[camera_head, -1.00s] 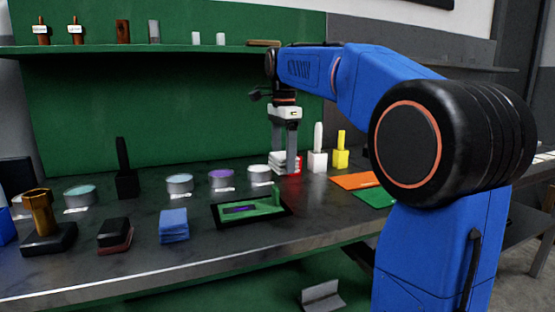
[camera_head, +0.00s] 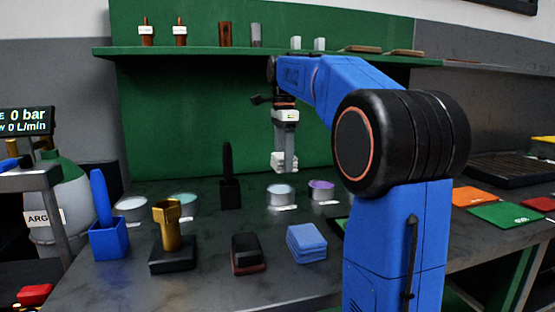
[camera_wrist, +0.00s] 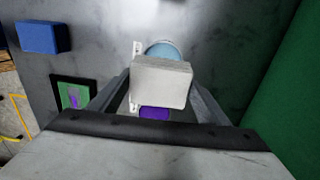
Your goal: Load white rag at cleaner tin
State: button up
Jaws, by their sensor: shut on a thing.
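In the wrist view the rag (camera_wrist: 160,82) sits between the two fingers and partly covers a tin with a light blue top (camera_wrist: 166,48). A purple-topped tin (camera_wrist: 155,113) shows below it. In the head view several open tins stand on the bench: a pale one (camera_head: 131,208), a teal one (camera_head: 182,199), a light blue one (camera_head: 280,193) and a purple one (camera_head: 321,190). Their labels are too small to read, so I cannot tell which is the cleaner tin.
A black upright tool (camera_head: 228,180) stands left of my gripper. A brass nozzle on a black base (camera_head: 171,250), a black-and-red block (camera_head: 247,253) and a folded blue cloth (camera_head: 306,243) lie in front. A green shelf (camera_head: 215,51) runs above, before a green back panel.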

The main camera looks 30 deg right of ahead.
aim_at(281, 189)
jog(key=shift+w+a+f, duration=0.15)
jog(key=shift+w+a, duration=0.15)
jog(key=shift+f, duration=2.85)
jog(key=shift+f, duration=0.6)
jog(key=shift+r, duration=0.1)
jog(key=shift+r, duration=3.5)
